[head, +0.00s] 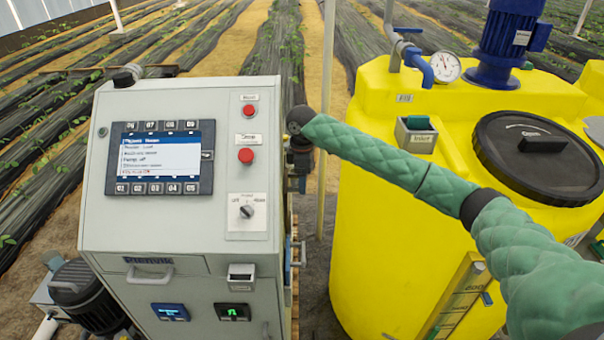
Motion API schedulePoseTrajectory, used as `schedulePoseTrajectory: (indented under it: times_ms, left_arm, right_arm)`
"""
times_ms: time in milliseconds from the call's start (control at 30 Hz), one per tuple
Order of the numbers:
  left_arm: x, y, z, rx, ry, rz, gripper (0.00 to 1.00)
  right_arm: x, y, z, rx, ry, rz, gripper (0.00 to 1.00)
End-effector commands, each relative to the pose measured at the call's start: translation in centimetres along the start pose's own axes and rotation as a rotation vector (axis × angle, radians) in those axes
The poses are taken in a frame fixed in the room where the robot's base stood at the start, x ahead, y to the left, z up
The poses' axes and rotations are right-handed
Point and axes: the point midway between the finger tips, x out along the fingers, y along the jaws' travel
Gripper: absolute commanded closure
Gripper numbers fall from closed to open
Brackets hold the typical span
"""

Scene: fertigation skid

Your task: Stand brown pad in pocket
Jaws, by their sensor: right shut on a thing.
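My right arm reaches in from the right in a green sleeve and ends in a dark wrist at the right edge of the grey control cabinet (110,245). My right gripper (297,182) hangs below that wrist, partly hidden by the cabinet's edge. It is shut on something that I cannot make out. I cannot pick out the brown pad. A small metal pocket (241,278) is fixed low on the cabinet front, left of the gripper. Another grey pocket (414,141) on the yellow tank (368,215) holds a green thing. My left gripper is not in view.
The cabinet carries a screen (160,158), red buttons (245,155) and a rotary switch (247,211). The tank carries a black lid (541,158), a gauge (446,66) and a blue motor (508,45). A narrow gap separates cabinet and tank, with a thin post (326,90) behind.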

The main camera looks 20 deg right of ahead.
Motion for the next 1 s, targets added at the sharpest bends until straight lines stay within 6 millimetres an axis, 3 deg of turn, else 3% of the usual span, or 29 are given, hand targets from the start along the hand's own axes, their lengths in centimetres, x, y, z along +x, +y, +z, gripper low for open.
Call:
schedulePoseTrajectory:
  times_ms: [567, 1000]
  left_arm:
    - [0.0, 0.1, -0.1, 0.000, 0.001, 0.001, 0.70]
    - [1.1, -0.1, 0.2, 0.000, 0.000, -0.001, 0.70]
  right_arm:
    - [2.8, 0.0, 0.0, 0.001, -0.001, 0.000, 0.73]
    - [5.0, 0.0, 0.0, 0.000, 0.000, 0.001, 0.73]
